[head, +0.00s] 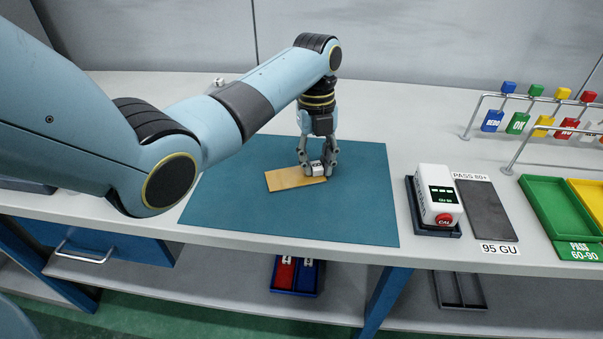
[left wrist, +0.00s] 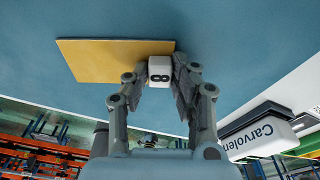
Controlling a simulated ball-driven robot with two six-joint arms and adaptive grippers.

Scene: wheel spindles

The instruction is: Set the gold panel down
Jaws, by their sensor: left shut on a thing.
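The gold panel (head: 292,179) is a flat, thin plate at the middle of the blue mat (head: 230,205). It lies flat on the mat or just above it; I cannot tell which. It also shows in the left wrist view (left wrist: 110,58). A small white block (head: 316,169) with a dark mark like an 8 is at the panel's right end; whether it is fixed to the panel is unclear. My left gripper (head: 318,172) points down with its fingers shut on this white block (left wrist: 160,69). My right gripper is in neither view.
A white device (head: 437,194) with a red button stands right of the mat, beside a dark pad (head: 486,210). A green tray (head: 560,205) and a rack with coloured tags (head: 517,123) are farther right. The mat around the panel is clear.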

